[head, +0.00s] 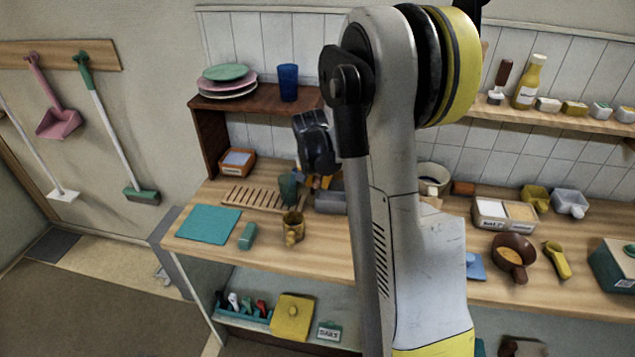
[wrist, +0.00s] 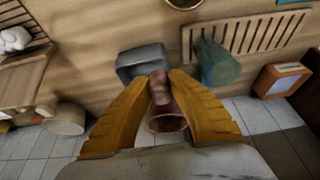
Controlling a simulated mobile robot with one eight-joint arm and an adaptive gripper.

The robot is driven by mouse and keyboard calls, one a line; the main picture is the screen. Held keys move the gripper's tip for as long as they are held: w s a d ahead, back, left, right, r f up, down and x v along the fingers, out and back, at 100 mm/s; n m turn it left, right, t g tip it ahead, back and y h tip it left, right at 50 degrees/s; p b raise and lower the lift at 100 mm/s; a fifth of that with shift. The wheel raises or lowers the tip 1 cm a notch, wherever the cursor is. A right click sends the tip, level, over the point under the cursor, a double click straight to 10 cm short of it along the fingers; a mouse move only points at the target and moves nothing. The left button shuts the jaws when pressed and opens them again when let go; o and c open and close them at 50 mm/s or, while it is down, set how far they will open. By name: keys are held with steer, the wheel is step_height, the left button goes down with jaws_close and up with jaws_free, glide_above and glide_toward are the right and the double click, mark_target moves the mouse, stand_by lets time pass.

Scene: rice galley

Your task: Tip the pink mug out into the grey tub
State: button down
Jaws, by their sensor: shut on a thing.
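My gripper (wrist: 163,88) is shut on a small brownish-pink mug (wrist: 168,124), held between its yellow fingers in the wrist view. The mug's round rim faces the camera's lower side, and its handle side is between the fingertips. Its contents cannot be made out. The grey tub (wrist: 140,56) stands on the counter just beyond the fingertips, partly covered by them. In the head view the grey tub (head: 331,203) is partly hidden by my arm. My gripper (head: 318,184) is above and beside it there, and I cannot make out the mug.
A teal cup (head: 288,188) stands by the slatted wooden rack (head: 240,197), close to the tub. A mustard mug (head: 292,230) stands in front. A teal mat (head: 208,225) lies at left. A white pot (head: 434,177) and orange-framed box (head: 237,161) are near the wall.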

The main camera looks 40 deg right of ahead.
step_height(320, 180, down, 3)
steer(key=shift+r+t+y+b, duration=0.1)
steer(key=shift+t+y+b, duration=0.3)
steer(key=shift+b, duration=0.75)
steer(key=shift+w+a+r+m+t+y+b, duration=0.15)
steer(key=shift+m+t+y+b, duration=0.25)
steer(key=shift+t+y+b, duration=0.6)
steer(key=shift+w+a+t+y+b, duration=0.2)
steer(key=shift+t+y+b, duration=0.3)
steer(key=shift+t, duration=0.4)
steer(key=shift+w+m+t+y+b, duration=0.15)
steer(key=shift+m+t+y+b, duration=0.25)
steer(key=shift+t+y+b, duration=0.5)
steer(key=shift+w+a+r, duration=0.1)
steer(key=shift+a+r, duration=0.05)
steer(key=shift+r, duration=0.1)
steer(key=shift+f+t+b, duration=0.2)
steer(key=shift+t+b, duration=0.1)
steer(key=shift+b, duration=0.4)
steer(key=shift+t+b, duration=0.3)
steer(key=shift+b, duration=0.3)
